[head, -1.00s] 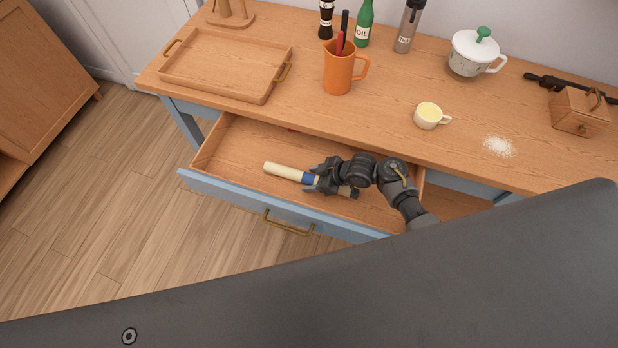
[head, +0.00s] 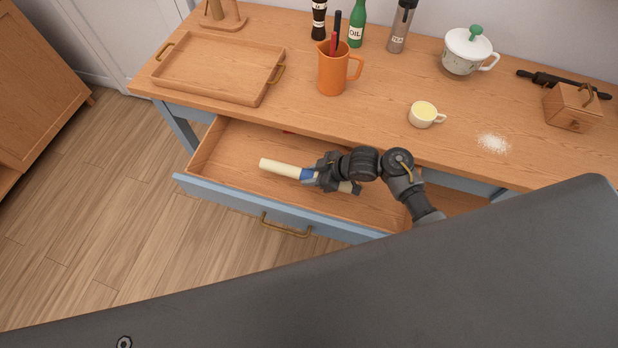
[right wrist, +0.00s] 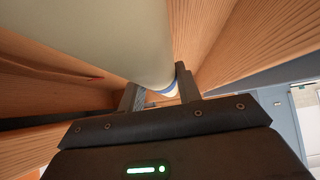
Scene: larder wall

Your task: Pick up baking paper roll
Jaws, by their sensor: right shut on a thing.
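The baking paper roll (head: 279,168) is a pale cream cylinder with a blue band, in the open drawer (head: 240,150) below the counter. My right gripper (head: 322,178) is shut on it near the blue band, and a short pale end shows on the gripper's other side. In the right wrist view the roll (right wrist: 110,35) passes close to the camera and lies between the two fingers (right wrist: 160,92). I cannot tell whether the roll touches the drawer floor. My left gripper is not in view.
The drawer front with its brass handle (head: 286,227) stands out over the floor. Above, the counter holds a wooden tray (head: 210,92), an orange jug (head: 332,75), a small cup (head: 424,114), a lidded pot (head: 465,55) and a wooden box (head: 572,108). The drawer around the roll looks mostly clear.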

